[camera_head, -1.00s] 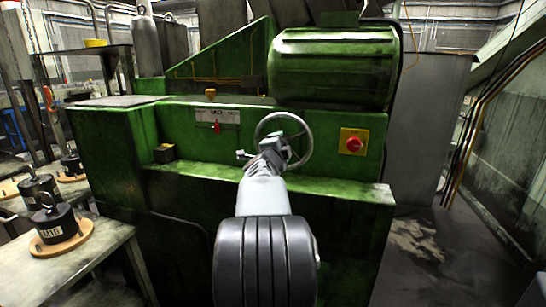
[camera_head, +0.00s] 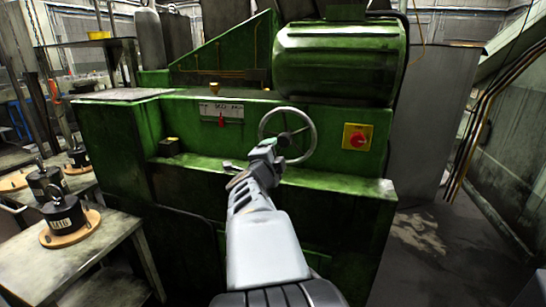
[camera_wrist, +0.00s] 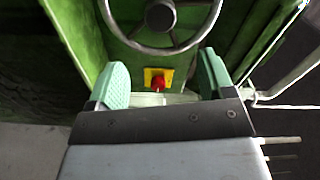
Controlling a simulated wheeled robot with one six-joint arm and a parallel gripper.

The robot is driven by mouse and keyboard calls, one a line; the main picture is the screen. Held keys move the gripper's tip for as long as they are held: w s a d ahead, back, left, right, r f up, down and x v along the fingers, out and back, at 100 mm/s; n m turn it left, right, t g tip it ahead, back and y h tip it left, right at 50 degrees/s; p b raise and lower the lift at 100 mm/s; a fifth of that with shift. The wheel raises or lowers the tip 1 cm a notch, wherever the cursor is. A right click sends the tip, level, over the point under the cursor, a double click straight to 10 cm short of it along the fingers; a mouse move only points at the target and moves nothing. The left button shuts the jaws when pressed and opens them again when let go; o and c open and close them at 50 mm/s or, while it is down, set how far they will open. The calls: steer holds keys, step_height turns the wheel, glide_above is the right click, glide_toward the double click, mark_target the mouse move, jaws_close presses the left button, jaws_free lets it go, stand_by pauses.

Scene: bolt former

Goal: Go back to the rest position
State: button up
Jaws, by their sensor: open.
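My gripper (camera_head: 250,165) is in front of the green machine (camera_head: 110,150), just left of and below the handwheel (camera_head: 288,136) in the head view. In the wrist view my gripper (camera_wrist: 158,85) has its two pale green fingers wide apart with nothing between them. The handwheel (camera_wrist: 160,16) shows above the fingers there, with a red button on a yellow plate (camera_wrist: 157,80) seen between them. The same red button (camera_head: 357,139) is right of the handwheel in the head view. I cannot tell the exact gap between my gripper and the handwheel.
A red lever on a white scale plate (camera_head: 221,112) and a small dark box (camera_head: 169,146) are on the machine's front. A grey table (camera_head: 85,255) at the left bears black weights on wooden discs (camera_head: 66,220). Floor (camera_head: 420,245) is open at the right.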

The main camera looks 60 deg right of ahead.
stand_by(0.7)
steer(key=w+a+r+n+t+y+p, duration=0.2)
steer(key=w+a+n+t+y+p, duration=0.2)
steer(key=w+a+n+y+p, duration=0.45)
steer(key=w+a+r+n+t+y+p, duration=0.35)
steer(key=a+n, duration=0.25)
steer(key=a, duration=0.5)
steer(key=s+a+f+n+g+y+p, duration=0.1)
steer(key=s+a+n+g+y+p, duration=0.2)
steer(key=a+n+y+p, duration=0.45)
steer(key=s+a+f+n+g+h+p, duration=0.1)
steer(key=s+a+n+g+p, duration=0.3)
steer(key=s+a, duration=0.6)
steer(key=n+g+h, duration=0.1)
steer(key=n+g, duration=0.1)
steer(key=n, duration=0.1)
steer(key=shift+s+a+n+p, duration=0.15)
steer(key=shift+s+n+p, duration=0.15)
steer(key=shift+g, duration=0.25)
